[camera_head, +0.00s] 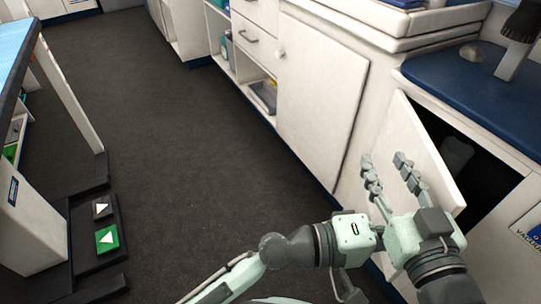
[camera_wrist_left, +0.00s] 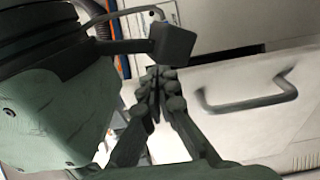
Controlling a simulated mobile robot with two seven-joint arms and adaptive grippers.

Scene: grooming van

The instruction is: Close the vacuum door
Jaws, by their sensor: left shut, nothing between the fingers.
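The vacuum door (camera_head: 408,135) is a white cabinet panel that stands open. Behind it is a dark compartment (camera_head: 485,180) with a pale object (camera_head: 457,152) inside. My right gripper (camera_head: 384,160) is open, its two fingers apart in front of the door's outer face. I see nothing between the fingers; whether they touch the door I cannot tell. My left gripper (camera_wrist_left: 157,92) is shut and empty in the left wrist view. I cannot make out its fingers in the head view.
A blue countertop (camera_head: 490,95) lies above the compartment. A closed white cabinet door (camera_head: 318,95) is to the left. A blue-topped table (camera_head: 15,55) and a pedal with green button (camera_head: 107,238) stand at left. The dark floor (camera_head: 180,150) between is clear. A dark handle (camera_wrist_left: 250,100) shows on a white panel.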

